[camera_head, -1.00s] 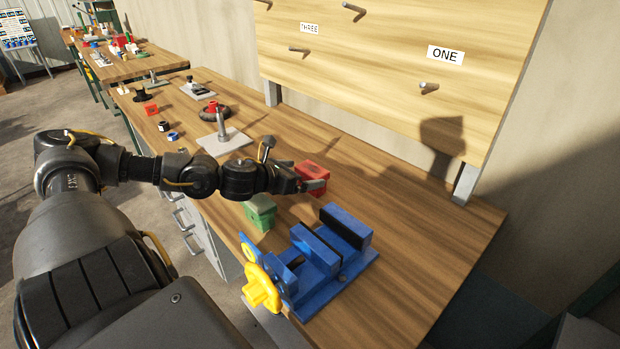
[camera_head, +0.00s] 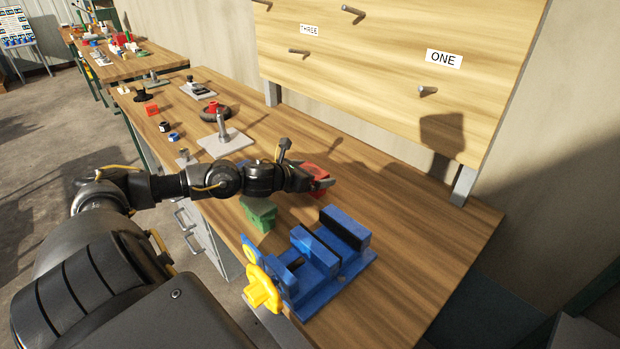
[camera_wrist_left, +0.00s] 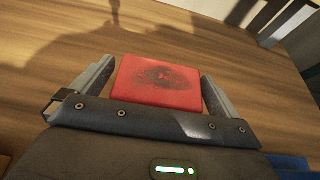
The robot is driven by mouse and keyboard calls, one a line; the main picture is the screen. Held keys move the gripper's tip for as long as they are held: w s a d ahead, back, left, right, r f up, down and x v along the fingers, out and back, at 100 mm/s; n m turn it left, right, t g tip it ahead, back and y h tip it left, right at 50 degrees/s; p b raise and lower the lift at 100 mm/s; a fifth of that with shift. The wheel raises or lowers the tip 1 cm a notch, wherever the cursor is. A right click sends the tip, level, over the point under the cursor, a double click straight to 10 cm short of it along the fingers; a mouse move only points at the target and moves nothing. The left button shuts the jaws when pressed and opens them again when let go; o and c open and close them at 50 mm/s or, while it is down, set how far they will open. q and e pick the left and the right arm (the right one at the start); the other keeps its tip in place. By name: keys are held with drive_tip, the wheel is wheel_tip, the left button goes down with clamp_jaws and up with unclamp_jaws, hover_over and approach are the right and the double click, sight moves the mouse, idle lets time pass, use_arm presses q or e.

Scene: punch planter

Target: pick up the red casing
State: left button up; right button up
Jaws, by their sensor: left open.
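The red casing (camera_head: 315,172) is a red block on the wooden workbench, partly hidden behind my left gripper in the head view. In the left wrist view the red casing (camera_wrist_left: 158,84) lies between the two fingers, its top dark and smudged. My left gripper (camera_head: 322,186) is open around it. In the wrist view its fingers (camera_wrist_left: 157,82) stand on either side of the casing, with a narrow gap at the right; contact at the left is hard to tell. My right gripper is not in view.
A green block (camera_head: 259,213) sits just in front of the gripper. A blue vise (camera_head: 325,255) with a yellow handle (camera_head: 262,289) stands at the bench's front edge. A grey plate with a post (camera_head: 223,140) is behind my arm. The bench's right side is clear.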

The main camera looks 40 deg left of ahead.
use_arm(q)
drive_tip(key=c, duration=1.4)
drive_tip(key=shift+o, duration=0.2)
drive_tip(key=shift+r, duration=0.1)
drive_tip(key=shift+r, duration=0.1)
